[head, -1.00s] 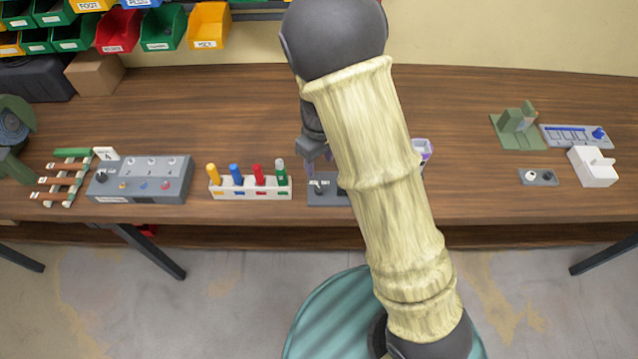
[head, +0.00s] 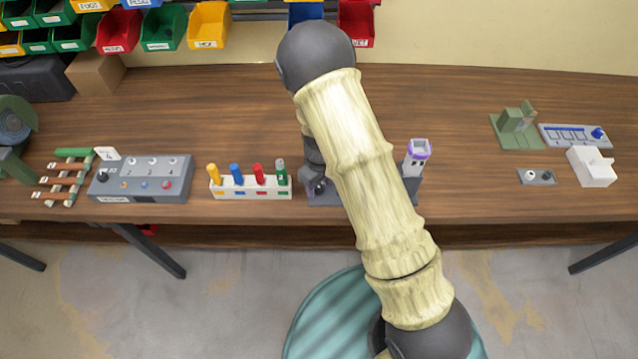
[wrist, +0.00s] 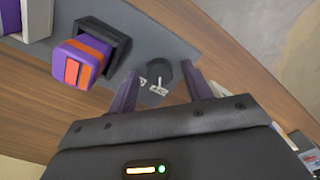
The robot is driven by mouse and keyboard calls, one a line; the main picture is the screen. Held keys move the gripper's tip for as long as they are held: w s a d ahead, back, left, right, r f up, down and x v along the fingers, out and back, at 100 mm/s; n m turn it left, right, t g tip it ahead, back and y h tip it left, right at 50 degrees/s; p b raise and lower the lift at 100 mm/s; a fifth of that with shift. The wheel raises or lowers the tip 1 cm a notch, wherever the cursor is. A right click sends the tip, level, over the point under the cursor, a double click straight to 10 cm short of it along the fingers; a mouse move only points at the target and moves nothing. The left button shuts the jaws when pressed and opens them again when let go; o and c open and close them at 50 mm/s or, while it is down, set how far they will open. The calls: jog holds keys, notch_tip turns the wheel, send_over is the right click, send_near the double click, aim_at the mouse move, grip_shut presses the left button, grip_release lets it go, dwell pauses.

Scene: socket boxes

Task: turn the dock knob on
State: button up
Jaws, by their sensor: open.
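The dock knob (wrist: 157,74) is dark and round and sits on a grey panel (wrist: 178,50), beside white lettering. In the wrist view, my gripper (wrist: 160,72) is open, with its two purple-grey fingers on either side of the knob. I cannot tell whether they touch it. A purple and orange block (wrist: 82,62) sits in a dark square socket on the same panel, left of the fingers. In the head view, my gripper (head: 317,185) is at the panel's left end, and the arm hides the knob and much of the panel (head: 408,190).
A white holder (head: 250,191) with yellow, blue, red and green pegs stands close left of my gripper. A grey box with knobs (head: 140,180) is further left. Open table lies between the tower and the right-hand fixtures.

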jog(key=c, duration=1)
jog(key=shift+m, duration=0.3)
jog(key=m+p, duration=0.1)
jog(key=m, duration=0.4)
jog(key=shift+r+m, duration=0.1)
jog(key=shift+m, duration=0.2)
jog(key=m+p, duration=0.1)
jog(key=m, duration=0.4)
jog(key=shift+m, duration=0.4)
jog(key=o, duration=1)
